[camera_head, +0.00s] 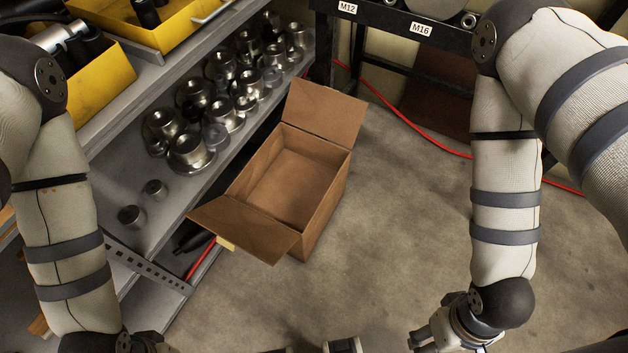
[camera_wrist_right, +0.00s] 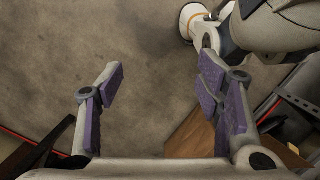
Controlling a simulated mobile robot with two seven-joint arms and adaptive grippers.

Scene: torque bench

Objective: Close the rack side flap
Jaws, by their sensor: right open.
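An open, empty cardboard box (camera_head: 283,175) stands on the floor beside the metal shelf. Its far flap (camera_head: 325,112) stands up and leans outward, toward the black rack (camera_head: 400,30) labelled M12 and M16. Its near flap (camera_head: 245,230) is folded outward, toward the lower left. My right gripper (camera_wrist_right: 162,90) is open and empty in the right wrist view, with bare floor between its fingers. A brown panel (camera_wrist_right: 192,135), likely part of the box, shows behind its right finger. In the head view my right wrist is low, right of the box.
The grey shelf (camera_head: 125,185) at left holds several metal sockets (camera_head: 205,105) and yellow bins (camera_head: 95,85). A red cable (camera_head: 425,135) runs along the floor behind the box. The floor (camera_head: 400,220) right of the box is clear.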

